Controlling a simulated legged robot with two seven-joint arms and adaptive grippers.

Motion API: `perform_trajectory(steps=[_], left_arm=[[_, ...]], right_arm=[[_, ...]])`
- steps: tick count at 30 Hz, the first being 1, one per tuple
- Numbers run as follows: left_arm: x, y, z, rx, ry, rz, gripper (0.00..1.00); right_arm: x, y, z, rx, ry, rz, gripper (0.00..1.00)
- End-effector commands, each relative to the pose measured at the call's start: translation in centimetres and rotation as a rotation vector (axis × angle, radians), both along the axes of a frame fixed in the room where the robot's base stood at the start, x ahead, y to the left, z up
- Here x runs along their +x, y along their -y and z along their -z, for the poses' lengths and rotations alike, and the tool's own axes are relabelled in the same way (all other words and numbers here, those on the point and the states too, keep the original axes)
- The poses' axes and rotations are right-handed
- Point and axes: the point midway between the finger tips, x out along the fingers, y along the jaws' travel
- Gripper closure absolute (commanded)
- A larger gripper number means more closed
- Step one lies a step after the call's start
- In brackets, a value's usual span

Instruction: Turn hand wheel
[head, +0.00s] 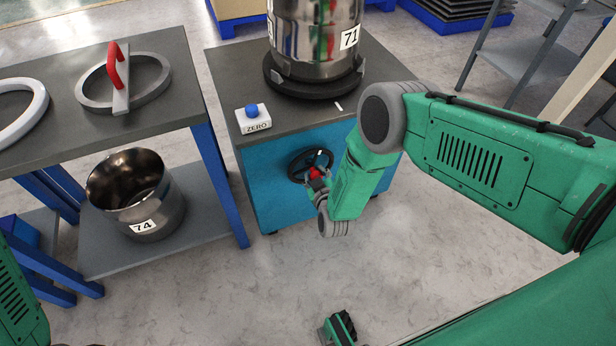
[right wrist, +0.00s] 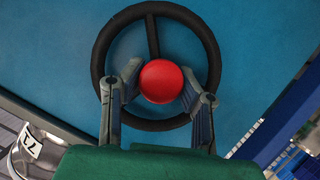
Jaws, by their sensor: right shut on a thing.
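The black hand wheel (head: 297,163) is on the blue front of a cabinet. It also shows in the right wrist view (right wrist: 97,62), with a dark spoke running up to its rim. A round red knob (right wrist: 160,82) stands out in front of the wheel; in the head view it is small and partly covered. My right gripper (head: 316,176) is at the knob, its two fingers on either side. In the right wrist view the right gripper (right wrist: 157,88) is shut on the red knob. The knob hides the wheel's middle. My left gripper is not clearly in view.
On the cabinet top stand a large steel pot (head: 315,45) labelled 71 and a white ZERO box (head: 253,126) with a blue button. At left, a table (head: 75,128) carries rings, one red-handled. Pot 74 (head: 158,210) sits on its lower shelf. Floor before the cabinet is mostly clear.

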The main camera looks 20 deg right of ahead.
Motion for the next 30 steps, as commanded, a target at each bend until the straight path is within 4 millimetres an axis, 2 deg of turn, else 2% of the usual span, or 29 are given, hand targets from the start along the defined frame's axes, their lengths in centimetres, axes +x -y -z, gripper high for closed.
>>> perform_trajectory(steps=[1, 12, 30], left_arm=[[0.0, 0.1, 0.3, -0.001, 0.000, 0.002, 0.54], [0.0, 0.1, 1.4, -0.001, 0.000, 0.002, 0.54], [0.0, 0.1, 1.7, -0.001, 0.000, 0.002, 0.54]], right_arm=[[-0.1, -0.9, 0.1, -0.026, 0.002, -0.016, 1.00], [-0.1, -0.8, 0.1, -0.249, 0.003, -0.007, 1.00], [-0.2, -1.0, 0.2, -0.299, 0.003, -0.011, 1.00]])
